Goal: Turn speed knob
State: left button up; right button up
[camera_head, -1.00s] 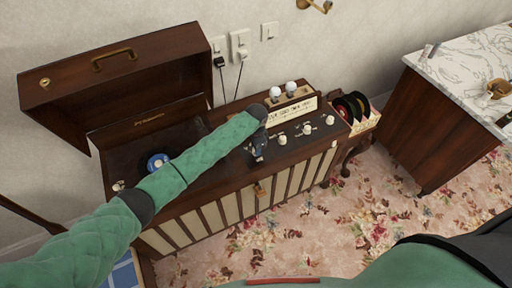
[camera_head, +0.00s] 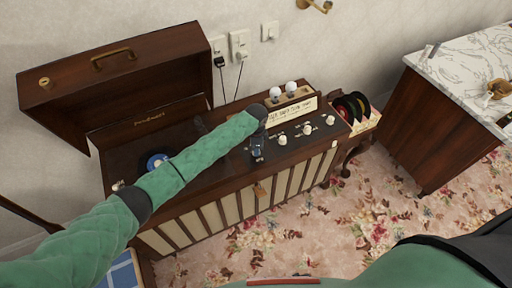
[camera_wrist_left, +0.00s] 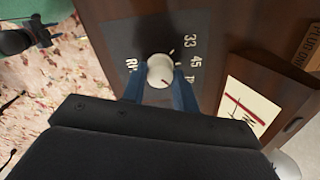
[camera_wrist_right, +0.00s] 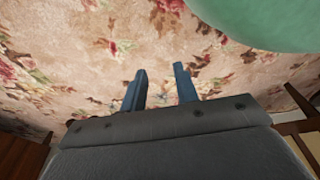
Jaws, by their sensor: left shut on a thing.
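The speed knob (camera_wrist_left: 160,70) is a round cream knob with a dark mark on its face, set in a dark plate (camera_wrist_left: 197,45) printed 33, 45 and further partly hidden lettering. My left gripper (camera_head: 257,153) reaches down onto the front control panel of the record player cabinet. In the left wrist view its blue fingers (camera_wrist_left: 160,80) are shut on the knob, one on each side. The knob's mark points to the lower right in that view. In the head view the gripper hides the knob. My right gripper (camera_wrist_right: 160,72) is open and empty above the carpet.
More cream knobs, such as one (camera_head: 282,140), sit right of my left gripper. The raised wooden lid (camera_head: 120,75) and turntable (camera_head: 157,162) are on the left. A record rack (camera_head: 363,118) and marble-topped cabinet (camera_head: 465,70) stand right. Floral carpet (camera_head: 300,235) is open in front.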

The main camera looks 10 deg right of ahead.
pick_arm(q)
jog(key=o, duration=1)
pick_arm(e)
jog(key=shift+s+a+f, duration=0.1)
jog(key=shift+s+a, duration=0.05)
pick_arm(q)
jog(key=shift+r, duration=0.1)
jog(key=shift+r, duration=0.25)
notch_tip(320, 180, up, 6)
jog(key=b, duration=0.2)
jog(key=shift+f+b, duration=0.15)
jog(key=shift+b, duration=0.15)
jog(key=shift+r, duration=0.7)
pick_arm(e)
jog(key=w+a+r, duration=0.2)
jog(key=w+r, duration=0.1)
jog(key=r, duration=0.1)
jog(key=shift+w, duration=0.35)
